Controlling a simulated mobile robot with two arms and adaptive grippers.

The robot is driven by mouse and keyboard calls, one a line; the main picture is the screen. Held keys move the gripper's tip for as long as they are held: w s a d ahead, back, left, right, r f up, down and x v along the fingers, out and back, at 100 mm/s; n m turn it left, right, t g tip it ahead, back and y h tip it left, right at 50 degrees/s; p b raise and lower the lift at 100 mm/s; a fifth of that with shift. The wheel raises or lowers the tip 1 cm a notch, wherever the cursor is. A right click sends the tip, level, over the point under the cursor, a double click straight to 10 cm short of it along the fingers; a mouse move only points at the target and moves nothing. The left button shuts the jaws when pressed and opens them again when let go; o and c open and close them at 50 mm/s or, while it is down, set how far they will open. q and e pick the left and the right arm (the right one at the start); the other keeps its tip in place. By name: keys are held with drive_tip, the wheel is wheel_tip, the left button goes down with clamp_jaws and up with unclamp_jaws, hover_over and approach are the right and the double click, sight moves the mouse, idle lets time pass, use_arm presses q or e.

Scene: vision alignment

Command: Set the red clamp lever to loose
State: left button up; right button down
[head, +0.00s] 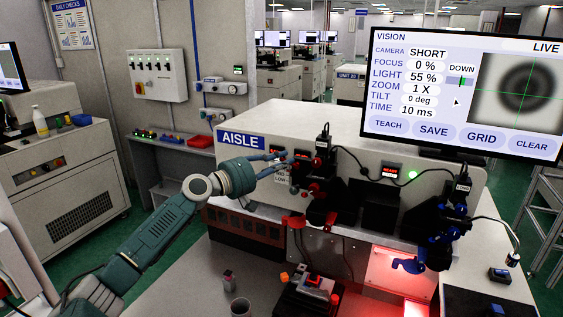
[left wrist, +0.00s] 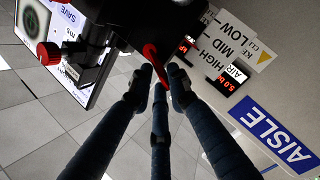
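The red clamp lever (left wrist: 153,56) shows in the left wrist view as a slim red bar, at the dark mount. My left gripper (left wrist: 160,72) has its fingertips drawn together on both sides of the lever's end, close against it. In the head view my left gripper (head: 287,160) reaches the front of the light-grey machine (head: 350,130), beside the black and red camera mount (head: 322,190). The fingers and mount partly hide the lever there. No loose or tight marking is readable. My right gripper is out of view.
A monitor (head: 412,138) overhangs the machine at the right. A blue-knobbed mount (head: 410,265) stands right of the red one. HIGH, MID and LOW labels (left wrist: 222,43) are near my fingers.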

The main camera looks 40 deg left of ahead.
use_arm(q)
clamp_jaws()
drive_tip(key=shift+f+n+t+b, duration=0.3)
drive_tip(key=shift+n+b, duration=0.3)
drive_tip(key=shift+b, duration=0.4)
drive_tip(key=o, duration=0.7)
unclamp_jaws()
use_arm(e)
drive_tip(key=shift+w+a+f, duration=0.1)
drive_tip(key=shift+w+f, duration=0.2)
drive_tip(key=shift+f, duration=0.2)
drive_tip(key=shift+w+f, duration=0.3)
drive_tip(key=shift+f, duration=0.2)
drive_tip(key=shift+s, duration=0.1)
use_arm(q)
drive_tip(key=s, duration=0.4)
drive_tip(key=s+a, duration=0.1)
drive_tip(key=s, duration=0.3)
drive_tip(key=s+a, duration=0.1)
drive_tip(key=s, duration=0.3)
drive_tip(key=shift+f, duration=0.3)
drive_tip(key=shift+w, duration=0.1)
